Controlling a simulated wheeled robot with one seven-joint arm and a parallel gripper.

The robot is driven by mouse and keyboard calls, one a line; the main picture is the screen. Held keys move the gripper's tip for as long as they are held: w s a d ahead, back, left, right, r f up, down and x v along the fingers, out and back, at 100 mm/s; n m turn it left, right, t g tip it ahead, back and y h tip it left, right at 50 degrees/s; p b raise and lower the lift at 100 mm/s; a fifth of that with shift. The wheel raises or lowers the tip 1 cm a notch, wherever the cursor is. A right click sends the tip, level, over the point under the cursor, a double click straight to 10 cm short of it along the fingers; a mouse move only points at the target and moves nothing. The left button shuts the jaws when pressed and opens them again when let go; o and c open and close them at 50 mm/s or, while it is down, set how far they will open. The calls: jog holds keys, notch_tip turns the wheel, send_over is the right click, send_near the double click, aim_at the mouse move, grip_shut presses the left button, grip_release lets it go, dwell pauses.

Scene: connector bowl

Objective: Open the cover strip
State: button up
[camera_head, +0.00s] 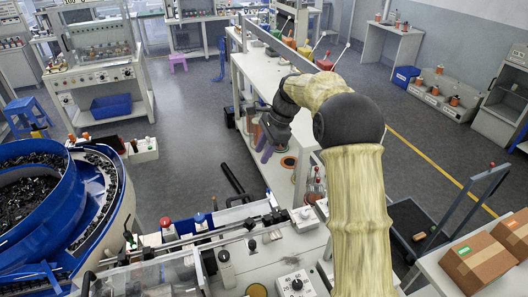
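My arm reaches up from the lower right and bends back over the floor. Its dark end with my gripper (268,137) hangs in front of the white workbench, above and behind the machine. The fingers are small and dark here, so I cannot tell whether they are open. My gripper is well apart from the machine. A clear cover (150,278) lies along the front of the machine at the lower left; it looks flat and down. I cannot tell for certain whether it is the cover strip. A blue bowl (30,195) full of dark connectors stands to its left.
The machine top (265,262) carries knobs, buttons and a dial box (295,284). A black bar (232,180) sticks up behind it. A white workbench (262,75) stands behind my arm. Cardboard boxes (478,262) sit at the right. Grey floor (190,125) is free at centre left.

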jog(key=shift+r, duration=0.1)
jog(key=shift+f, duration=0.2)
jog(key=c, duration=0.6)
jog(key=f+n+y, duration=0.1)
jog(key=f, duration=0.1)
jog(key=s+d+f+n+y+b, duration=0.1)
jog(key=f+y, duration=0.1)
jog(key=f, duration=0.1)
jog(key=s+f+y+b, duration=0.1)
jog(key=f, duration=0.1)
jog(key=shift+s+d+f+n+y, duration=0.2)
jog(key=shift+f+n+y, duration=0.1)
jog(key=shift+f+n, duration=0.1)
grip_shut()
jog(key=d+f+n+t+y+b, duration=0.1)
jog(key=d+f+t+y, duration=0.1)
jog(key=d+f+t, duration=0.2)
jog(key=shift+s+d+f+t+b, duration=0.15)
jog(key=shift+d+f+t+b, duration=0.2)
jog(key=shift+f, duration=0.85)
